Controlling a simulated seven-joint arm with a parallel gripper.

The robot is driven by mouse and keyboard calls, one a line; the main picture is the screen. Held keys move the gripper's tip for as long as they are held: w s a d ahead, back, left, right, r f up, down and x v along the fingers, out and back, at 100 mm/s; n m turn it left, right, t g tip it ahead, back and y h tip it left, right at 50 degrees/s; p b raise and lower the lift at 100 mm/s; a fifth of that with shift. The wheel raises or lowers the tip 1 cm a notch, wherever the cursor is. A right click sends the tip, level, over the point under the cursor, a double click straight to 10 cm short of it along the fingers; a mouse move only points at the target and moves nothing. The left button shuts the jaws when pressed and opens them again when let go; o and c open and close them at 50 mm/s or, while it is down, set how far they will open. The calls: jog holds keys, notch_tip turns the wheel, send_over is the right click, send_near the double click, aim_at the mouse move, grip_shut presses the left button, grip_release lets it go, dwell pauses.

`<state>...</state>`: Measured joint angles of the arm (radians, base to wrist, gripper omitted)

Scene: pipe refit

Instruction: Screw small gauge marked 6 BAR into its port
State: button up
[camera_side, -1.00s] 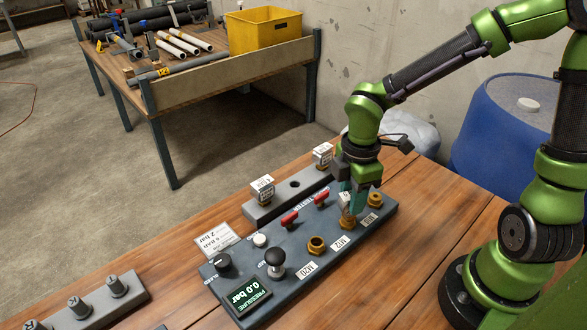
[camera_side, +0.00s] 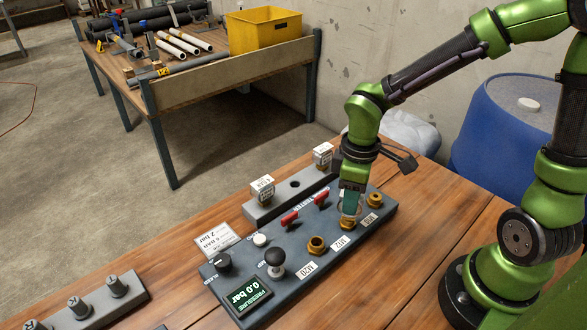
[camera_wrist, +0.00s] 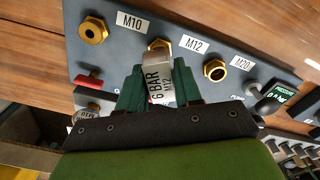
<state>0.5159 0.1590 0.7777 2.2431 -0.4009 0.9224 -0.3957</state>
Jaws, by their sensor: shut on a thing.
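The small gauge (camera_wrist: 159,82) has a white face that reads 6 BAR and M12 in the wrist view. My gripper (camera_wrist: 156,74) is shut on it, one green finger on each side. The gauge stands over the middle brass port (camera_wrist: 158,44), beside the M12 label (camera_wrist: 194,44). In the side view my gripper (camera_side: 350,207) points down at this middle port (camera_side: 348,223), and its finger hides most of the gauge. The lower end of the gauge meets the port closely; how deep the thread sits I cannot tell.
The M10 port (camera_side: 375,199) and the M20 port (camera_side: 317,245) flank the middle one. Red-handled valves (camera_side: 290,219), a black knob (camera_side: 275,258) and a pressure display reading 0.0 bar (camera_side: 248,295) are on the panel. A rack (camera_side: 257,210) with other gauges stands behind.

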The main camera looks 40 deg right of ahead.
jog(key=m, duration=0.4)
jog(key=shift+a, duration=0.1)
jog(key=shift+m, duration=1)
jog(key=shift+m, duration=0.8)
jog(key=m, duration=0.4)
jog(key=m, duration=0.3)
jog(key=shift+m, duration=1.7)
